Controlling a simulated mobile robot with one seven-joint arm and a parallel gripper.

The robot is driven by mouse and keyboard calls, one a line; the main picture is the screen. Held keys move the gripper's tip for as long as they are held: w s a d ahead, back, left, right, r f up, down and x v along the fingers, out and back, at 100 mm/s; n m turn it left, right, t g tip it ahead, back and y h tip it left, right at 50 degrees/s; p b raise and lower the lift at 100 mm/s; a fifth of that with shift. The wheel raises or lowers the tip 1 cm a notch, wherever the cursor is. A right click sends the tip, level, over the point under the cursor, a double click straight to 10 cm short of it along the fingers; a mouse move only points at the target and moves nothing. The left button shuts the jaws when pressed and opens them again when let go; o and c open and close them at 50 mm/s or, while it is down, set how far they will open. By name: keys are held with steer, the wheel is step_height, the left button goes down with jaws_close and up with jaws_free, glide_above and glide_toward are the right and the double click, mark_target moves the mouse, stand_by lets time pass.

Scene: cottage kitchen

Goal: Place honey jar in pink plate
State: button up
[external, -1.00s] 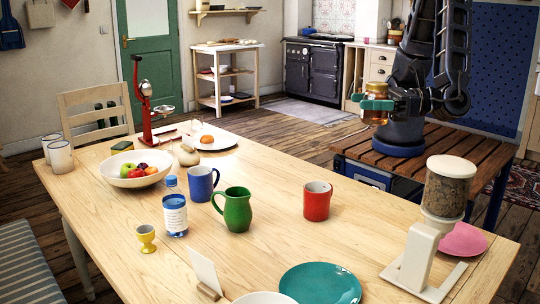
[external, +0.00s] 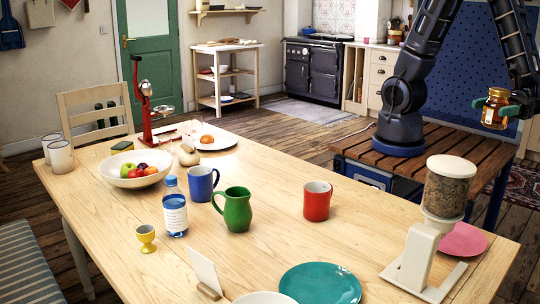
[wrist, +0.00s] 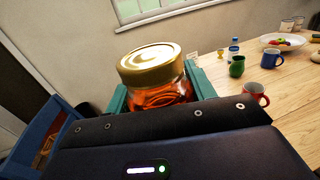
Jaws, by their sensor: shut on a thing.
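The honey jar (external: 494,108) is amber glass with a gold lid. My gripper (external: 498,110) has green fingers shut on it and holds it high in the air at the right of the external view. In the wrist view the jar (wrist: 155,80) sits between the green fingers, lid up and slightly tilted. The pink plate (external: 464,240) lies on the table's right end in the external view, below the jar and apart from it. The cereal dispenser hides its left part. The plate does not show in the wrist view.
A cereal dispenser (external: 441,215) stands tall beside the pink plate. A teal plate (external: 320,285), a red mug (external: 317,201), a green jug (external: 236,210) and a blue mug (external: 202,184) stand on the wooden table (external: 270,245). The table between the red mug and dispenser is clear.

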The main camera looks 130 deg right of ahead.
glide_above(464, 242)
step_height(464, 242, down, 31)
steer(key=shift+s, duration=0.1)
stand_by(1.3)
steer(key=shift+f, duration=0.45)
steer(key=o, duration=1.3)
steer(key=shift+d, duration=0.1)
steer(key=shift+c, duration=0.2)
steer(key=shift+r, duration=0.15)
steer(key=shift+r, duration=0.25)
steer(key=v, duration=1.2)
steer(key=shift+r, duration=0.15)
